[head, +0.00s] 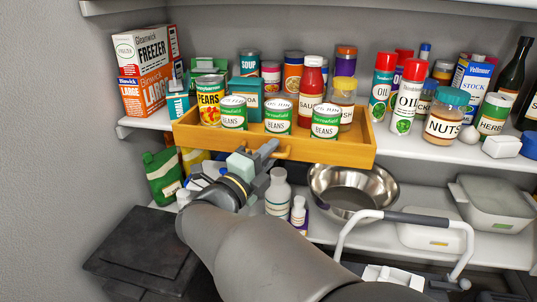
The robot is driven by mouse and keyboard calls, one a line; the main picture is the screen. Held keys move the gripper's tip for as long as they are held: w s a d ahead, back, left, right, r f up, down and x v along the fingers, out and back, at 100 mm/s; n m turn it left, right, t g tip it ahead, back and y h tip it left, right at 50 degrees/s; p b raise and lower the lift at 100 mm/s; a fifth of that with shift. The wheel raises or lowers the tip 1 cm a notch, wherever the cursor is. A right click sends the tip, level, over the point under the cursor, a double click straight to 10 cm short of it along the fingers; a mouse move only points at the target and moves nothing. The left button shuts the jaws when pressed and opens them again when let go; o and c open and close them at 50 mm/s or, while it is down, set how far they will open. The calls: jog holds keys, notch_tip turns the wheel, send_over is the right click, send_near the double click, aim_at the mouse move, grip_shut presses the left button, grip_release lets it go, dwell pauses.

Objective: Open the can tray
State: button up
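The can tray (340,150) is a wooden, drawer-like tray on the middle shelf, and its front appears to stick out past the shelf edge. It holds several cans, including green bean cans (278,118) and a pears can (210,104), with a red sauce bottle (311,88). A wooden handle (286,154) shows on its front, left of centre. My gripper (270,151) is at this handle, its fingertips touching or very close to it. My gripper and arm hide part of the handle and the tray's lower front, so I cannot tell whether the fingers are closed around it.
A jar of nuts (445,116) and red-capped oil bottles (407,98) stand right of the tray. Boxes (146,70) stand to the left. Below are a metal bowl (352,188), white bottles (278,192), a green container (162,174) and a white-and-grey handle frame (400,217).

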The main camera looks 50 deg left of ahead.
jog(key=shift+s, duration=0.1)
jog(key=v, duration=1.7)
jog(key=shift+p, duration=0.3)
jog(key=shift+s, duration=0.1)
